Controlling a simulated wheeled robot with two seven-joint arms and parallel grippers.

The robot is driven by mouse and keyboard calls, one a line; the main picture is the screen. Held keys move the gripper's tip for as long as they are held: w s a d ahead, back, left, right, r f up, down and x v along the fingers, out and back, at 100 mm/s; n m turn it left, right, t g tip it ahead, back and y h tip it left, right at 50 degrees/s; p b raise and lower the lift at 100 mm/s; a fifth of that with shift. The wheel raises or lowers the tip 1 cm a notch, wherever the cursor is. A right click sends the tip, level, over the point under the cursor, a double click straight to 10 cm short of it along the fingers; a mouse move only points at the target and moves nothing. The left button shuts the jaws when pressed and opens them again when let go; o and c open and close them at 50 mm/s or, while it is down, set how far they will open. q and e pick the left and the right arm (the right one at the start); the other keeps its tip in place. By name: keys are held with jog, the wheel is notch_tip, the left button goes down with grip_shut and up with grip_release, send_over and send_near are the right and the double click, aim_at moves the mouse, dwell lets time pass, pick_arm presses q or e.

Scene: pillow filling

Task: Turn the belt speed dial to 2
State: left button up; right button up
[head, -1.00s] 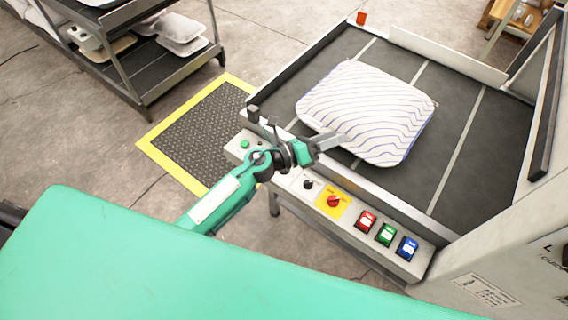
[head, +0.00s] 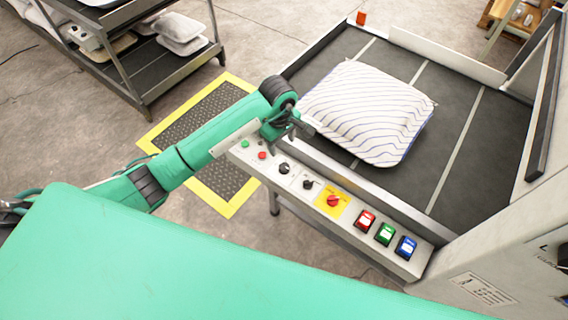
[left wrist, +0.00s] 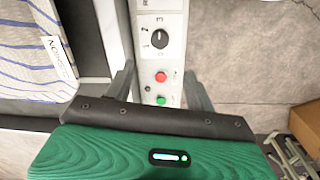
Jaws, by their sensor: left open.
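The belt speed dial is most likely the black knob (head: 284,168) on the white control panel (head: 272,182), right of a green and a red button. In the left wrist view this black dial (left wrist: 159,38) has the digits 1, 2 and 3 around it; I cannot tell its setting surely. My left gripper (head: 299,126) is open above the panel's left end, near the belt edge, apart from the dial. In the left wrist view its two fingers (left wrist: 160,82) stand either side of the panel strip, with nothing between them held. My right gripper is not in view.
A second black knob (head: 308,185), a red knob on a yellow plate (head: 333,201), and red, green and blue switches (head: 385,234) line the panel. A striped pillow (head: 368,110) lies on the dark belt (head: 462,110) behind. A yellow-edged mat (head: 227,209) lies on the floor.

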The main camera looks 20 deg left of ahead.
aim_at(284, 166)
pick_arm(q)
jog(key=f, duration=0.3)
jog(key=f+p, duration=0.1)
jog(key=f, duration=0.3)
jog(key=f+p, duration=0.1)
jog(key=f, duration=0.3)
jog(key=shift+w+d, duration=0.2)
jog(key=shift+d, duration=0.05)
jog(key=shift+w+f, duration=0.1)
jog(key=shift+f, duration=0.9)
jog(key=c, duration=1)
